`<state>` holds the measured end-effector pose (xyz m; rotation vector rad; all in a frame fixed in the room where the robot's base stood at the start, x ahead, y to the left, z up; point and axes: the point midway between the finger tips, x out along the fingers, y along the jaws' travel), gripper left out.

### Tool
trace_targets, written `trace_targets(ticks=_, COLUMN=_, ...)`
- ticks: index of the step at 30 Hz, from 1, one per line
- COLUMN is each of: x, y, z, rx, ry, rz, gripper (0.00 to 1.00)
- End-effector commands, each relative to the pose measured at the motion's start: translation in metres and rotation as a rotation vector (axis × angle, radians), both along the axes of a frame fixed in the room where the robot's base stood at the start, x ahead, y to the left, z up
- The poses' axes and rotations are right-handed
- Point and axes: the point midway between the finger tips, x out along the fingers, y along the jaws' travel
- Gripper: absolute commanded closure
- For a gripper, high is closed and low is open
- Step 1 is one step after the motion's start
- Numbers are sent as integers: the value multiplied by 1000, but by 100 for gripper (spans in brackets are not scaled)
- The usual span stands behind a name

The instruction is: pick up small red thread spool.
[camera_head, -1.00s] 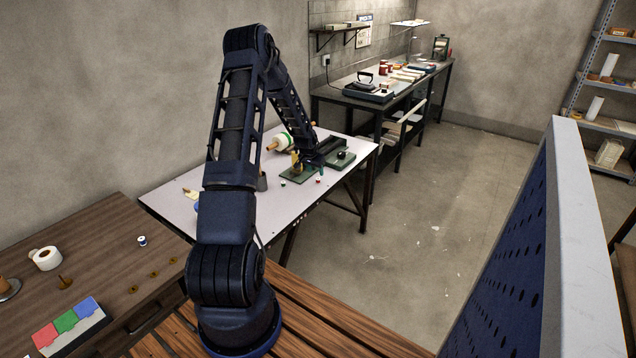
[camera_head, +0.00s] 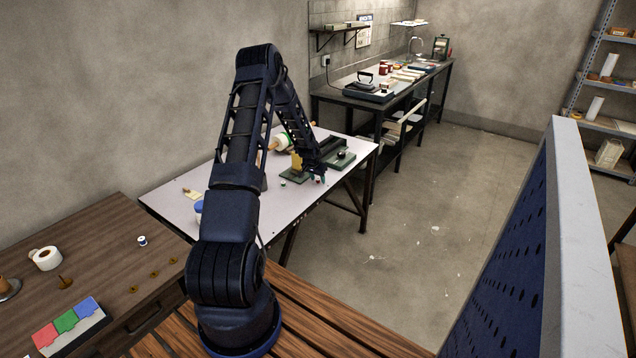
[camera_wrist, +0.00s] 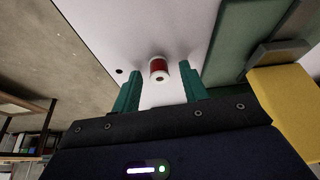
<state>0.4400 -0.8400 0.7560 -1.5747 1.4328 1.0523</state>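The small red thread spool (camera_wrist: 158,67) has white ends and sits on the white table (camera_wrist: 135,30) in the wrist view. My gripper (camera_wrist: 158,85) is open, with its two green fingers apart. The spool shows between and just beyond the fingertips, and I cannot tell whether it is fully between them. In the head view my gripper (camera_head: 318,176) is low over the table's right part. The spool (camera_head: 319,180) is small there and partly hidden by the fingers.
A green base (camera_head: 340,160) with dark fittings and a yellow block (camera_wrist: 288,100) stand close beside my gripper. A small green-and-white spool (camera_head: 283,183) is left of it. The table's front edge is near. A white roll (camera_head: 282,143) lies behind.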

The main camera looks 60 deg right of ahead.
Motion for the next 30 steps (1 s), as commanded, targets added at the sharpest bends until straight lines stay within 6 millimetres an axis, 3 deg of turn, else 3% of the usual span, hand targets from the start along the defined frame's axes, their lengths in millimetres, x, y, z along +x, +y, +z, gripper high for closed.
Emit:
trace_targets(ticks=1, x=0, y=0, z=0, rx=0, ry=0, rz=0, gripper=67)
trace_targets(ticks=6, x=0, y=0, z=0, rx=0, ry=0, rz=0, gripper=100)
trace_targets(ticks=15, x=0, y=0, z=2, rx=0, ry=0, rz=0, gripper=100)
trace_targets(ticks=20, x=1, y=0, z=16, rx=-3, ry=-1, rz=0, gripper=100)
trace_targets(ticks=30, x=1, y=-1, z=95, rx=-4, ry=-2, rz=1, gripper=100)
